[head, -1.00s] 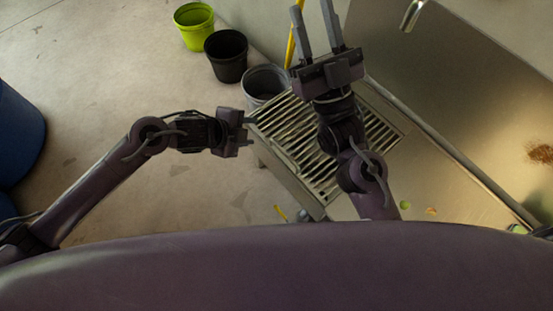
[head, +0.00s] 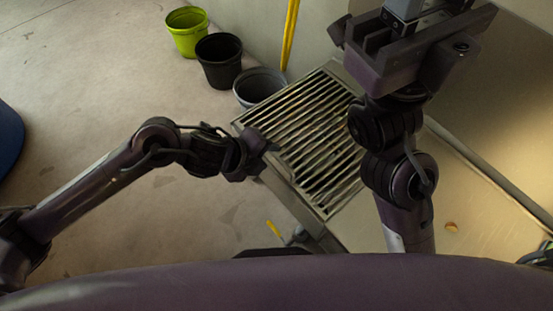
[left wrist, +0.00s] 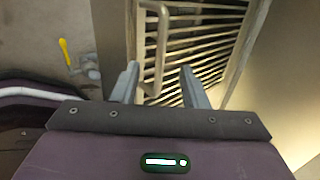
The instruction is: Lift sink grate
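The sink grate (head: 318,125) is a metal frame of parallel slats lying over the sink in the middle of the head view. In the left wrist view the grate (left wrist: 210,55) fills the upper middle, with a bent metal bar like a handle (left wrist: 162,40) at its near left side. My left gripper (head: 270,147) is at the grate's left edge. In the left wrist view its two fingers (left wrist: 160,84) are apart, with the bar's lower end just beyond the gap; contact cannot be told. My right gripper (head: 408,12) is high at the top right, its fingertips cut off.
A green bucket (head: 187,32), a black bucket (head: 219,61) and a grey bucket (head: 254,85) stand on the floor behind the grate. A yellow pole (head: 290,35) leans nearby. A yellow-handled valve (left wrist: 66,52) is left of the grate.

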